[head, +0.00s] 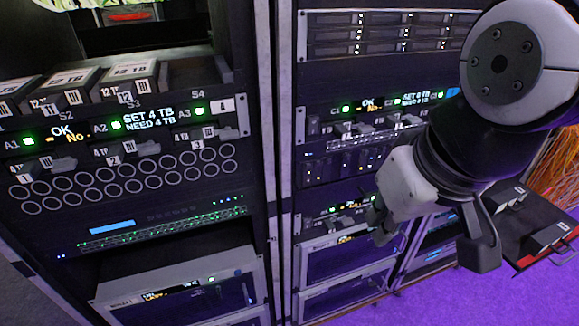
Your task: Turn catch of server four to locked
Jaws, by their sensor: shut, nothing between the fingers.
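My gripper (377,218) is shut and empty, in front of the lower part of the middle rack (287,150). Its dark fingertips are beside a small drive row (335,222), with a lit display, and above the glossy-fronted units. A glossy-fronted unit (345,262) is below and left of the gripper, with another glossy-fronted unit (345,292) under it. A similar unit (190,300) sits at the bottom of the left rack. I cannot tell which one is server four, and its catch is not distinguishable. My gripper and arm hide part of the middle rack.
The left rack holds a drive row (120,125) with green lights and a panel of round holes (130,180). A dark tray with a red handle (548,258) juts out at right, near orange cables (560,165). The purple floor (480,300) is clear at lower right.

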